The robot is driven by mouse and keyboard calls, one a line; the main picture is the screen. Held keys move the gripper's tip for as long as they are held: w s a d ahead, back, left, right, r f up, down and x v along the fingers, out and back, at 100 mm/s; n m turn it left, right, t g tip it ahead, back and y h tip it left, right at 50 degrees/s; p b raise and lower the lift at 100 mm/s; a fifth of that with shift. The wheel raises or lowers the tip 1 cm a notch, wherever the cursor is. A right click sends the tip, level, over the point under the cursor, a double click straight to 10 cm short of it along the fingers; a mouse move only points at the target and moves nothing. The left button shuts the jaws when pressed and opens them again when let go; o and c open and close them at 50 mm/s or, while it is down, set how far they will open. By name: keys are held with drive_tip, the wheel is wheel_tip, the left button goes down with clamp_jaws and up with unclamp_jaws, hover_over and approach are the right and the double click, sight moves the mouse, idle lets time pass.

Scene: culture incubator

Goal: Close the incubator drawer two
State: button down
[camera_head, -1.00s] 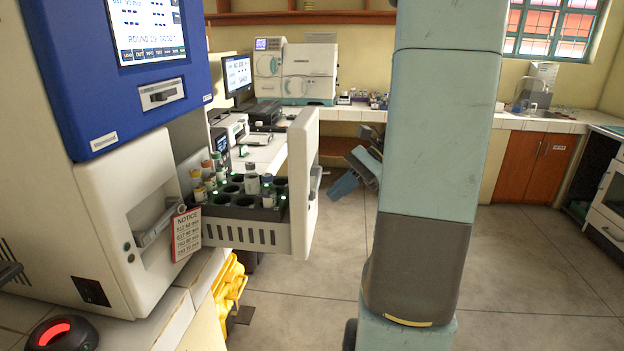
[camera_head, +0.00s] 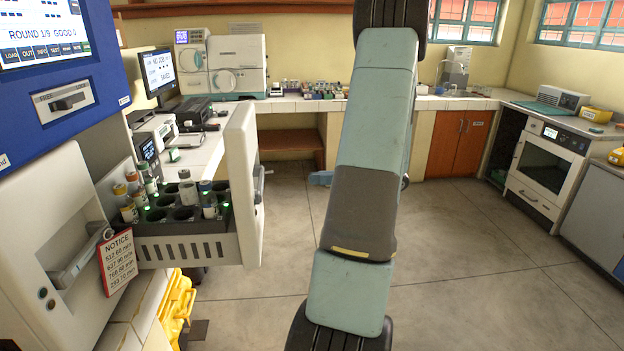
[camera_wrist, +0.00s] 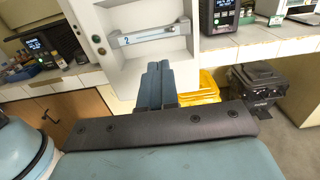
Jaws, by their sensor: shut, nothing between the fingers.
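The incubator (camera_head: 50,190), white with a blue upper part, stands at the left in the head view. A drawer (camera_head: 185,251) is pulled out from it, with several vials in its dark rack (camera_head: 150,229). Its tall white front (camera_head: 243,185) stands clear of the body, with the handle side turned right. In the wrist view, a white front with a long handle (camera_wrist: 150,36) bears a label "2" (camera_wrist: 124,41). My gripper (camera_wrist: 160,66) is shut and empty, in front of and below that handle. I cannot tell whether it touches the front. The head view does not show my gripper.
A counter with a monitor (camera_head: 158,72) and instruments runs behind. The floor (camera_head: 480,260) to the right is clear.

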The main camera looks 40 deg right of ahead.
drive_tip(key=x, duration=1.2)
